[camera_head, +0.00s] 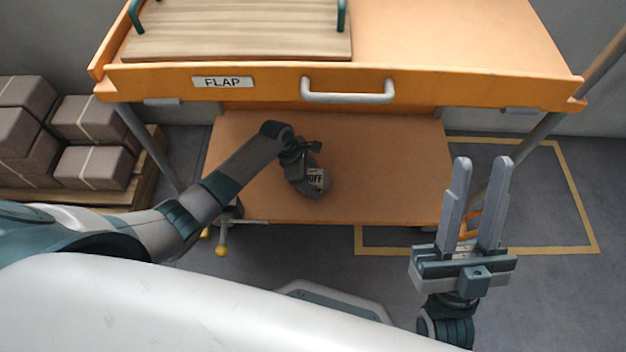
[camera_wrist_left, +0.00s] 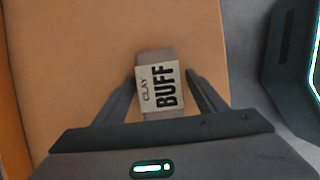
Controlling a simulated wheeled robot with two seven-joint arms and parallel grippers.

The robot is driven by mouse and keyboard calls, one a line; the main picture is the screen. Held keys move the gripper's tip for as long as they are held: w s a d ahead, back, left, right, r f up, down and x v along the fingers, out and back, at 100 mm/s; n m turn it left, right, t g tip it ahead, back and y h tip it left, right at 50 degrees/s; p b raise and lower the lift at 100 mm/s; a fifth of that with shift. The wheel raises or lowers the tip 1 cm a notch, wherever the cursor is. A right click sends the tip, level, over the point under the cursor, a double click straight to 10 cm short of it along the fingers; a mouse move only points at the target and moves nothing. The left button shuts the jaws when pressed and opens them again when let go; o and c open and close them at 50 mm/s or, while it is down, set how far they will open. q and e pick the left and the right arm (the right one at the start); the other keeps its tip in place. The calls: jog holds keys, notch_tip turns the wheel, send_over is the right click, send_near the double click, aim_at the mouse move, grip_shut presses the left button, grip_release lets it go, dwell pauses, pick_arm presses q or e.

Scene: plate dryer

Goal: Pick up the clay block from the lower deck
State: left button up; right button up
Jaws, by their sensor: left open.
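The clay block (camera_head: 315,180) is grey with a pale label reading "BUFF", and it is on the orange lower deck (camera_head: 400,160). In the left wrist view the block (camera_wrist_left: 155,58) shows between the two fingers of my left gripper (camera_wrist_left: 161,78), its label facing the camera. A narrow gap shows beside the block, so the fingers are open and not closed on it. In the head view my arm and gripper hide part of the block. My right gripper (camera_head: 482,162) is open and empty, right of the lower deck.
The orange upper deck (camera_head: 450,45) with a "FLAP" plate and grey handle (camera_head: 348,98) overhangs the lower deck. A wooden board (camera_head: 240,30) lies on top. Wrapped blocks (camera_head: 90,168) stand on a pallet at left. Legs flank the lower deck; the deck's right half is clear.

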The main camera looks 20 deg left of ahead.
pick_arm(q)
jog(key=shift+f, duration=0.15)
dwell(0.6)
grip_shut()
